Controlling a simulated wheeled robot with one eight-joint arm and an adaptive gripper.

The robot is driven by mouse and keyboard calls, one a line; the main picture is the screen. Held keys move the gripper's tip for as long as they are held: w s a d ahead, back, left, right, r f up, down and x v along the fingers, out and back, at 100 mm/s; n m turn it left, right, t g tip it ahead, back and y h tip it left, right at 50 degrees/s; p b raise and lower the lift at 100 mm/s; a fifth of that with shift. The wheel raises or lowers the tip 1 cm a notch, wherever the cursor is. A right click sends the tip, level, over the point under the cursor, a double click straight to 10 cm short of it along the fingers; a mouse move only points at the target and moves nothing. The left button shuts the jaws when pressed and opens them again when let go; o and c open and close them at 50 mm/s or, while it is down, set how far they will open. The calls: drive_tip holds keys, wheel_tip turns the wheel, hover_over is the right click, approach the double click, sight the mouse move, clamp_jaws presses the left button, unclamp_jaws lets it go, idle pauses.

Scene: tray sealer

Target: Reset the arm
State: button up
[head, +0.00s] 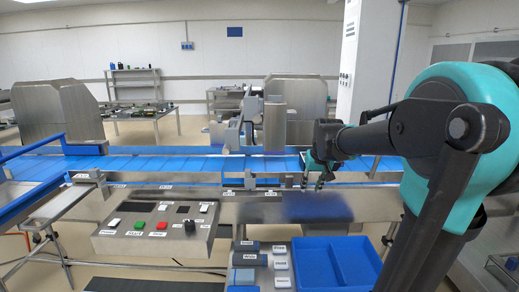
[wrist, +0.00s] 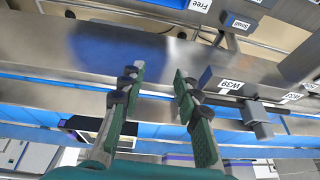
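My gripper (head: 318,172) is at the end of my arm, which reaches in from the right in the head view. It hovers by the blue conveyor and the metal ledge of the tray sealer. In the wrist view my gripper (wrist: 158,88) is open, with its two green-padded fingers apart and nothing between them. Below the fingers are the metal ledge (wrist: 150,50) and the blue conveyor belt (head: 120,163). The gripper appears clear of the surfaces, though the exact gap cannot be told.
A control box (head: 157,228) with red, green and black controls stands at the front left. A blue divided bin (head: 335,262) sits at the front right, beside small labelled blocks (head: 281,265). A grey metal column (head: 274,125) rises behind the belt, left of my gripper.

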drive_tip(key=shift+h, duration=0.3)
drive_tip(key=s+f, duration=0.6)
drive_tip(key=s, duration=0.1)
drive_tip(key=s+f, duration=0.6)
drive_tip(key=s, duration=0.2)
drive_tip(key=s+f, duration=0.6)
drive_tip(key=s, duration=0.1)
drive_tip(key=shift+s+d+f, duration=0.2)
drive_tip(key=shift+d+f, duration=0.05)
drive_tip(key=shift+d, duration=0.1)
